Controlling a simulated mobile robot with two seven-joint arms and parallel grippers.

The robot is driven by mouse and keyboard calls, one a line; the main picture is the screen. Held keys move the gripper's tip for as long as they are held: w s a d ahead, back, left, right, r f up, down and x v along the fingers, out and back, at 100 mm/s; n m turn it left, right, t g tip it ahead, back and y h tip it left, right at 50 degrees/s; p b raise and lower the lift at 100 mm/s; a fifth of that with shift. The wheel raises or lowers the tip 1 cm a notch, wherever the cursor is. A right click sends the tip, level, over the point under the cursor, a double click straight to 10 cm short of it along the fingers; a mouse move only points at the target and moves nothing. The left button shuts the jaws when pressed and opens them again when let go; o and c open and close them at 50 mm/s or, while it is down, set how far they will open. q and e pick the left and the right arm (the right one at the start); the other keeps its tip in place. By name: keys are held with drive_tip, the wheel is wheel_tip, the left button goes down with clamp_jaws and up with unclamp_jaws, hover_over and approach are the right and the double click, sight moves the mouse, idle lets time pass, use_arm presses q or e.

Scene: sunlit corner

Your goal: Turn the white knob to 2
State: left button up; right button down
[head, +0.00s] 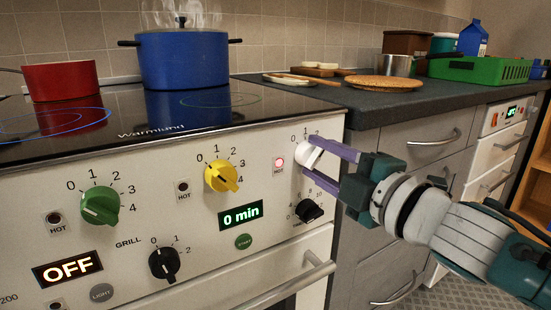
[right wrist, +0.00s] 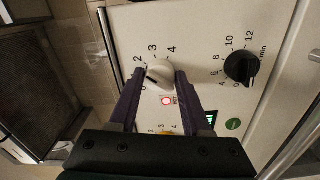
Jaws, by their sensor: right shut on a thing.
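The white knob (head: 308,154) is at the right end of the stove's front panel. My right gripper (head: 311,157) is shut on it, with one purple finger above and one below in the head view. In the right wrist view the white knob (right wrist: 160,76) sits between the two fingertips (right wrist: 160,73). My left gripper is not in view.
The red HOT lamp (head: 279,164) beside the knob is lit. A black timer knob (head: 309,210) is close below my fingers. A yellow knob (head: 221,176) and a green knob (head: 100,205) are further left. A steaming blue pot (head: 183,60) and a red pan (head: 60,81) stand on the hob.

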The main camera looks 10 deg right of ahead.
idle(0.3)
drive_tip(key=shift+c, duration=1.8)
unclamp_jaws()
drive_tip(key=shift+s, duration=0.1)
drive_tip(key=shift+s+d, duration=0.2)
drive_tip(key=shift+s, duration=0.2)
drive_tip(key=p+v, duration=0.2)
drive_tip(key=v, duration=0.7)
drive_tip(key=shift+w, duration=0.1)
